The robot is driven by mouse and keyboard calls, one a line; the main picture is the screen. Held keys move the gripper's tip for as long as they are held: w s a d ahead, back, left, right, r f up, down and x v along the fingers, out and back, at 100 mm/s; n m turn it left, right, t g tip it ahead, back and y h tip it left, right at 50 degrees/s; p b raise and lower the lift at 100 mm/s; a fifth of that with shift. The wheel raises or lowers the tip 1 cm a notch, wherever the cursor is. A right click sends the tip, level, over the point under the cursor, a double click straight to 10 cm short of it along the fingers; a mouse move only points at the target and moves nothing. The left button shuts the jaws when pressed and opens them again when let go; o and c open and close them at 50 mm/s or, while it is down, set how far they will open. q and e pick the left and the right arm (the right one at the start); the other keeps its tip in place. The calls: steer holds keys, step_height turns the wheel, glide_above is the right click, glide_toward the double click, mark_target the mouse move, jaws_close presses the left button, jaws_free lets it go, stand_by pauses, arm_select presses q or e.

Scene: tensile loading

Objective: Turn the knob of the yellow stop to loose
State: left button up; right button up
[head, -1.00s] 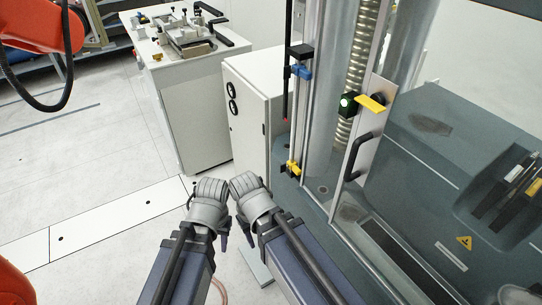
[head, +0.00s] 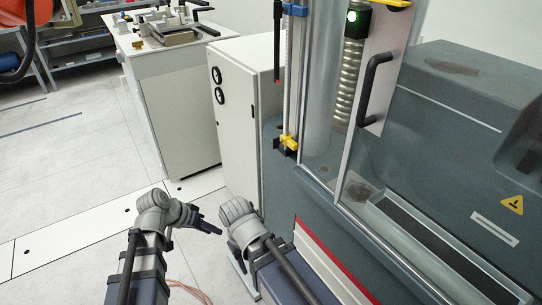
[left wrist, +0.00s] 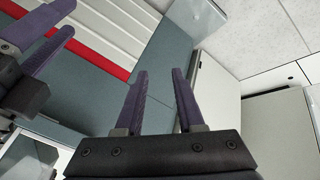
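The yellow stop (head: 288,143), a small yellow block with dark parts, sits low on the vertical rail at the machine's left front in the head view. Its knob is too small to make out. My left gripper (head: 214,222) is below and left of the stop, pointing right, apart from it. In the left wrist view my left gripper (left wrist: 159,72) has its two purple fingers apart with nothing between. My right gripper's fingers are hidden behind its wrist in the head view. In the left wrist view my right gripper (left wrist: 71,17) shows at the upper left, fingers apart and empty.
A blue stop (head: 295,9) is higher on the same rail. A white cabinet (head: 236,135) stands left of the rail. The machine's clear door has a black handle (head: 375,88). The machine base (head: 300,195) juts out below the stop. Floor is open at left.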

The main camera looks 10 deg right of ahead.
arm_select(q)
steer(key=w+d+r+m+t+h, duration=0.1)
steer(key=w+d+r+m+h, duration=0.45)
steer(key=d+r, duration=0.35)
steer(key=m+t+h, duration=0.3)
steer(key=h, duration=0.3)
glide_toward(278, 142)
steer(key=x, duration=0.7)
steer(key=shift+w+d, duration=0.25)
steer(key=shift+d, duration=0.05)
steer(key=shift+y, duration=0.25)
jaws_close()
